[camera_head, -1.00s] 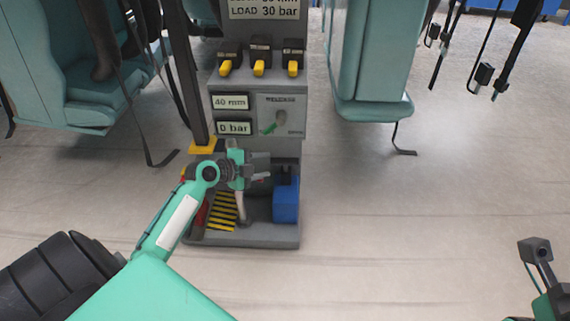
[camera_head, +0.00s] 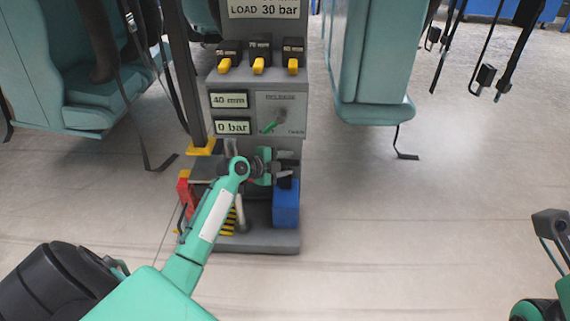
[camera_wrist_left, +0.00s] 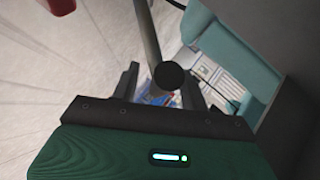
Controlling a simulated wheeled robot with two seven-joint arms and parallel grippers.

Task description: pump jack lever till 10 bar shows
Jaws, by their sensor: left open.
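The pressure display (camera_head: 233,127) on the grey console reads 0 bar. The jack lever (camera_head: 240,212) seems to be the pale grey rod low on the console front, partly hidden by my left wrist. In the left wrist view a grey rod with a dark round end (camera_wrist_left: 168,76), likely this lever, lies in line with the gap between the fingers. My left gripper (camera_head: 282,169) is open in front of the console, above the blue block; it also shows in the left wrist view (camera_wrist_left: 167,88). I cannot tell whether it touches the rod.
The console has a 40 mm display (camera_head: 229,100), a green release knob (camera_head: 275,124) and three yellow-tipped levers (camera_head: 259,65). A blue block (camera_head: 286,206) and a red part (camera_head: 185,192) sit low.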

